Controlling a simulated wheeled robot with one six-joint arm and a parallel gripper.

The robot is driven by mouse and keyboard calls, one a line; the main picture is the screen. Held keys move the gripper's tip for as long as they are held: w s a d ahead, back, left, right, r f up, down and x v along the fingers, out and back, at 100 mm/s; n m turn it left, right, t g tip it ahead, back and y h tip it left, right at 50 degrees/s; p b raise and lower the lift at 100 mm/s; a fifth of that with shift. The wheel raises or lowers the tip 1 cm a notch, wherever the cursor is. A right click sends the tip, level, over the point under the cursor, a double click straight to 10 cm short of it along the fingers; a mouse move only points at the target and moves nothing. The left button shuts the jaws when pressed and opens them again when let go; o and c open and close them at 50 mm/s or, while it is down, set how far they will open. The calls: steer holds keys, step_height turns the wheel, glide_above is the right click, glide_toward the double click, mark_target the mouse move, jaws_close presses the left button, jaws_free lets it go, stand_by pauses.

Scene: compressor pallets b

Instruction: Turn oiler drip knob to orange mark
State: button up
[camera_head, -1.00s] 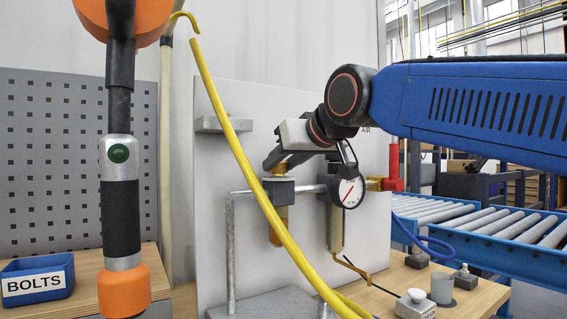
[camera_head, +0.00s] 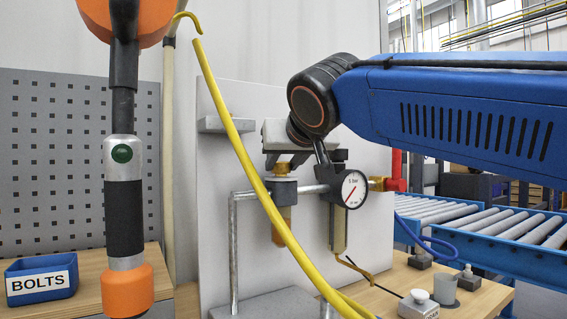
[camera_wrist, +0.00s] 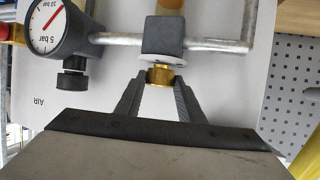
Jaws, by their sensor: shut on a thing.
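The oiler has a grey square head (camera_head: 282,189) on the pipe and an amber bowl (camera_head: 278,230) below it. Its brass drip knob (camera_head: 283,170) is on top, just under my gripper (camera_head: 284,162). In the wrist view the brass knob (camera_wrist: 160,75) sits between the fingertips of my gripper (camera_wrist: 160,82), which is shut on it. A pale disc (camera_wrist: 164,58) lies between the knob and the oiler head. I cannot make out an orange mark; the fingers may hide it.
A pressure gauge (camera_head: 351,189) stands right of the oiler, with a black knob (camera_wrist: 71,82) beside it in the wrist view. A yellow hose (camera_head: 240,150) crosses in front of the oiler. A blue BOLTS bin (camera_head: 38,279) and a roller conveyor (camera_head: 500,225) are farther out.

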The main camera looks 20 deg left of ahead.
steer(key=shift+f, duration=0.1)
steer(key=o, duration=0.8)
steer(key=shift+s, duration=0.1)
steer(key=v, duration=1.7)
steer(key=shift+s+d, duration=0.1)
